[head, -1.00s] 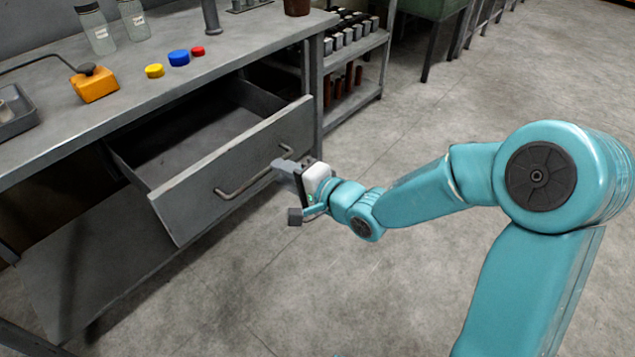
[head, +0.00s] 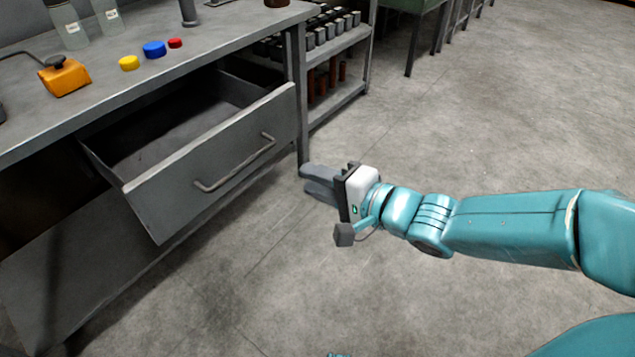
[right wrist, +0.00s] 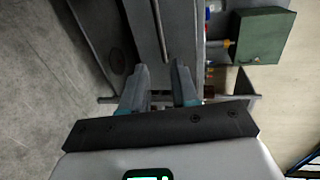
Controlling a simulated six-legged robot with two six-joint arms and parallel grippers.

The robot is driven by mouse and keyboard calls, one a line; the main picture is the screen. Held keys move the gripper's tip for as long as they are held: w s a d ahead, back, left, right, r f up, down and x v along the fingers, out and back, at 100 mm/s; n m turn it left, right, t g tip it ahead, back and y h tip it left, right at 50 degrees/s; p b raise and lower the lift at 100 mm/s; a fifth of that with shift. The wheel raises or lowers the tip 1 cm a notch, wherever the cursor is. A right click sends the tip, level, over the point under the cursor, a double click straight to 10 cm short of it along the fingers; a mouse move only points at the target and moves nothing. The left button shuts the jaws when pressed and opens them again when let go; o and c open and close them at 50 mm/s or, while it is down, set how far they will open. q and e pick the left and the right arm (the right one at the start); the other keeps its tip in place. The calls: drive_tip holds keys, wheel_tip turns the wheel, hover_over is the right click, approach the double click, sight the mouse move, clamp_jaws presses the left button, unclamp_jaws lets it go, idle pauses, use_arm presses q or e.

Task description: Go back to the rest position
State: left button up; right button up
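My right gripper (head: 306,179) is in the middle of the head view, right of the open drawer and clear of its handle. Its two grey fingers stand apart with nothing between them in the right wrist view (right wrist: 158,82). The grey metal drawer (head: 215,165) is pulled out of the workbench, and its visible inside looks empty. Its bar handle (head: 236,164) shows ahead of the fingers in the right wrist view (right wrist: 158,28), not touched. My left gripper is not in view.
A shelf (head: 338,92) with dark and brown items stands behind. Open concrete floor (head: 470,120) lies to the right.

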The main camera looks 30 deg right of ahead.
idle(0.3)
drive_tip(key=s+a+f+g, duration=0.1)
drive_tip(key=a+f+g, duration=0.35)
drive_tip(key=f, duration=0.75)
drive_tip(key=a+f+g, duration=0.3)
drive_tip(key=a+f, duration=0.2)
drive_tip(key=f, duration=0.8)
drive_tip(key=s+a+f+n+g+h, duration=0.2)
drive_tip(key=s+f+n+g, duration=0.4)
drive_tip(key=s+f+n, duration=0.55)
wheel_tip(320, 180, up, 29)
drive_tip(key=s+p, duration=0.1)
drive_tip(key=p, duration=3.1)
drive_tip(key=shift+s+a+g+y, duration=0.3)
drive_tip(key=shift+s+g, duration=0.05)
drive_tip(key=shift+n, duration=0.25)
